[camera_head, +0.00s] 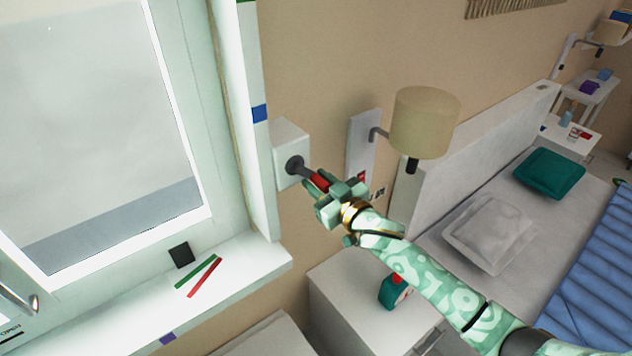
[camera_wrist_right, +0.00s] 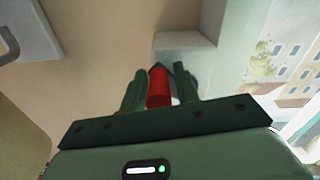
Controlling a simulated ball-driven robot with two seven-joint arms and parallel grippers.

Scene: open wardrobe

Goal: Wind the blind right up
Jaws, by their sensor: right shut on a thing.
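A white winder box (camera_head: 291,150) is fixed to the wall just right of the window frame. A dark crank arm (camera_head: 299,167) comes out of it and ends in a red handle (camera_head: 318,181). My right gripper (camera_head: 328,190) is shut on the red handle. In the right wrist view the red handle (camera_wrist_right: 159,88) stands between the two green fingers, with the white box (camera_wrist_right: 184,50) beyond it. The blind itself cannot be made out; the window pane (camera_head: 105,110) looks pale grey, with a darker band low down. My left gripper is not in view.
A wall lamp (camera_head: 424,122) sticks out close to the right of the winder. Below my arm is a white bedside cabinet (camera_head: 340,292) with a green and red item (camera_head: 393,291). The sill (camera_head: 235,272) holds a black block (camera_head: 181,255) and green and red strips. A bed stands at right.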

